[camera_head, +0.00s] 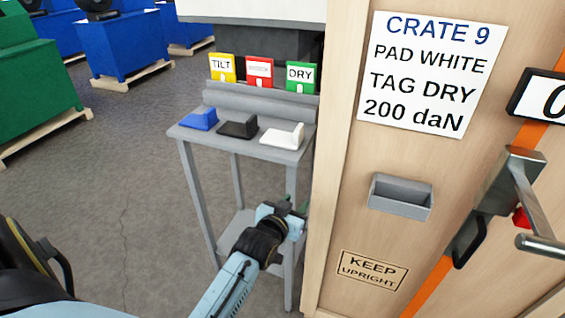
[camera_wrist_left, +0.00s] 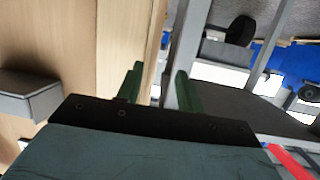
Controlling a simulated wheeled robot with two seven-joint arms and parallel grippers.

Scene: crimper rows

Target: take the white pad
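The white pad (camera_head: 280,138) is an L-shaped piece on the right end of a small grey stand (camera_head: 232,143) in the head view. A black pad (camera_head: 237,129) and a blue pad (camera_head: 198,121) lie in a row to its left. My left gripper (camera_head: 293,207) is below the stand's top, by its right front leg and beside the crate. In the left wrist view its two green fingers (camera_wrist_left: 158,88) are apart with nothing held; a grey leg shows beyond the gap. The white pad is not identifiable there. My right gripper is not in view.
A wooden crate (camera_head: 345,215) stands close right, its sign (camera_head: 424,72) reading crate 9, pad white, tag dry, 200 daN. It bears a grey tray (camera_head: 401,197) and a metal lever (camera_head: 530,205). Yellow (camera_head: 222,68), red (camera_head: 259,71) and green DRY (camera_head: 300,77) tags stand behind the pads.

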